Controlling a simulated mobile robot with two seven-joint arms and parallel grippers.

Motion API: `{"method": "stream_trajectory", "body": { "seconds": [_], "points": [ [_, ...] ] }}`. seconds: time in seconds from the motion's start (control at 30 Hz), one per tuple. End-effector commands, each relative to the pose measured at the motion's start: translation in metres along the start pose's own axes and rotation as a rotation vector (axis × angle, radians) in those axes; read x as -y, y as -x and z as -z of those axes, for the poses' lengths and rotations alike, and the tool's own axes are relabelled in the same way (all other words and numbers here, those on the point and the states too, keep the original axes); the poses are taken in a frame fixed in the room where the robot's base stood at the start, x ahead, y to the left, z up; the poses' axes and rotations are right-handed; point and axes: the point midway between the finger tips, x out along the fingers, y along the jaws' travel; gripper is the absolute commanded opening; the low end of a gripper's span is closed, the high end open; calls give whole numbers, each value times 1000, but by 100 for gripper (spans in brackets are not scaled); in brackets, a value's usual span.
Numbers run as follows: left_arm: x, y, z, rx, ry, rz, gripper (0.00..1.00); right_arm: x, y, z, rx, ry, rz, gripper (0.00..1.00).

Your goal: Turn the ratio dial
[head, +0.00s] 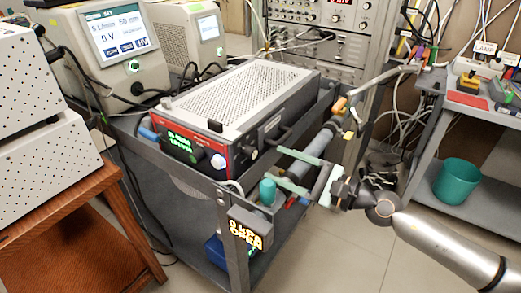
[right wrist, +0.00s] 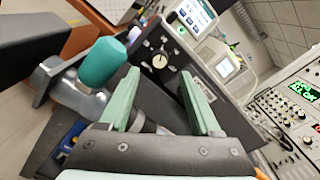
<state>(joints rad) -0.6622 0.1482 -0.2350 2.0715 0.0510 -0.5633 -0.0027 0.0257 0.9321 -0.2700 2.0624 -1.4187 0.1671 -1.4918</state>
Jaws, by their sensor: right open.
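In the right wrist view a round dial with a pale pointer and scale (right wrist: 160,60) sits on a dark panel, beyond and between my fingertips. It looks like the ratio dial; its lettering is too small to read. I cannot pick it out surely in the head view. My right gripper (head: 279,166) has its pale green fingers spread and empty, pointing left beside the red-fronted instrument (head: 195,130). It also shows in the right wrist view (right wrist: 159,82), apart from the dial. My left gripper is out of view.
A teal cylindrical cap (head: 267,191) on a metal fitting stands close to my right fingers, and it shows in the right wrist view (right wrist: 103,63). The instrument's side handle (head: 290,135) juts out nearby. A green bin (head: 457,181) stands at right. Floor lies clear below my arm.

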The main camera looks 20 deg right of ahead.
Motion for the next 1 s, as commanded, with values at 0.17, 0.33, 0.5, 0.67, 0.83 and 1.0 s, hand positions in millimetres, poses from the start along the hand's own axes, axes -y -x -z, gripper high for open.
{"method": "stream_trajectory", "body": {
  "seconds": [0.17,0.33,0.5,0.67,0.83,1.0],
  "points": [
    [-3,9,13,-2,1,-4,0,3,-27,-4,3,-2,2,64],
    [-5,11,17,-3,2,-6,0,2,-47,-3,2,-2,2,64],
    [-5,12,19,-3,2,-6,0,0,-56,-2,2,-1,0,64],
    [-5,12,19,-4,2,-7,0,-1,-57,-1,1,0,-2,64],
    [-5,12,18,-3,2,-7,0,-1,-57,-1,1,0,-1,59],
    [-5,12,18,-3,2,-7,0,0,-57,-1,1,0,-1,39]
  ]
}}
